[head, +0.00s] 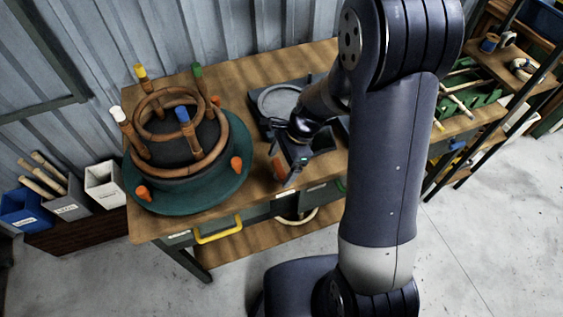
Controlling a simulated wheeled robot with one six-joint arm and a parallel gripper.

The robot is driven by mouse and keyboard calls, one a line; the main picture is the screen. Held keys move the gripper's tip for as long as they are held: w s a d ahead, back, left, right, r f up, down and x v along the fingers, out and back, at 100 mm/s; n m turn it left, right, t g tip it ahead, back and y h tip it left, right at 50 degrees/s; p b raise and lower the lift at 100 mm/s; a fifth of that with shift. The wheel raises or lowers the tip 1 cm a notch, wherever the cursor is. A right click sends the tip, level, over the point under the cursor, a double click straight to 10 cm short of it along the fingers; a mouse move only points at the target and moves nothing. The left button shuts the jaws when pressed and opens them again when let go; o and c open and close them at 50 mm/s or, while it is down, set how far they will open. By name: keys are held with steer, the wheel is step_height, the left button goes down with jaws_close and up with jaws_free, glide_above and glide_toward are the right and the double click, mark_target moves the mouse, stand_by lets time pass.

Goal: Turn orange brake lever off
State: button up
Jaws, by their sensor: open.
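An orange-red part (279,168) shows at the jaws of my gripper (287,173), near the table's front edge. It may be the orange brake lever, but it is small and partly covered. My gripper is open and points down. I cannot tell whether its fingers touch the orange part. Two other orange pieces sit on the round green base of the bending jig: one at its right side (236,164) and one at its front left (143,193).
The jig (181,198) carries bent rattan rings and posts with white, yellow, green and blue tops. A dark device with a round grey plate (281,101) stands behind my gripper. A yellow drawer handle (218,231) is below the table edge. Bins (104,186) stand at left.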

steer(key=c, duration=1)
